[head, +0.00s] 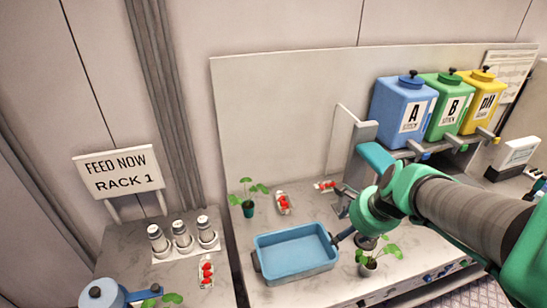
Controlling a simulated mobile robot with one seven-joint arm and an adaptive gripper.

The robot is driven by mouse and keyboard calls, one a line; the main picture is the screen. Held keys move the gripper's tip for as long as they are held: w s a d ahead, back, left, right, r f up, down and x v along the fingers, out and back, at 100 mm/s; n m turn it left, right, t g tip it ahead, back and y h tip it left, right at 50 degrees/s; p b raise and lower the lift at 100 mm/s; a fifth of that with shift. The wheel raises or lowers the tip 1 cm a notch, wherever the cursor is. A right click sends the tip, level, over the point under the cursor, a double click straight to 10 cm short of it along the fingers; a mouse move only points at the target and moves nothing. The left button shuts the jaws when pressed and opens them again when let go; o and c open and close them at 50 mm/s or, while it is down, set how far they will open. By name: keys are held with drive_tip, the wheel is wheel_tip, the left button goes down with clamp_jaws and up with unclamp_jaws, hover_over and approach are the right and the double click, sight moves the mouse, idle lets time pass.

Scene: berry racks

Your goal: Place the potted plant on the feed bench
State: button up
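One potted plant (249,208) with green leaves and a dark green pot stands on the bench (230,256), behind the blue tray. Which one the task means cannot be told. My arm reaches in from the right, and my gripper (366,242) seems to be just below the wrist, near the tray's right end and the right plant. It is small, dark and partly hidden; its fingers are unclear. No contact with the plant can be made out.
The blue tray (294,281) sits mid-bench, with small packs of red berries (283,203) behind it. Blue, green and yellow tanks (404,108) stand at the back right. At left are a "FEED NOW RACK 1" sign (119,174), white bottles (182,238) and a blue can (103,294).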

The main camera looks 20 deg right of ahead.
drive_tip(key=s+a+r+n, duration=0.4)
drive_tip(key=a+r+n, duration=0.2)
drive_tip(key=n, duration=0.4)
drive_tip(key=s+a+r+n+t, duration=0.1)
drive_tip(key=s+a+r+n, duration=0.3)
drive_tip(key=n, duration=0.6)
wheel_tip(320, 180, up, 3)
drive_tip(key=shift+a+r, duration=0.1)
drive_tip(key=shift+a, duration=1.1)
drive_tip(key=shift+f, duration=0.3)
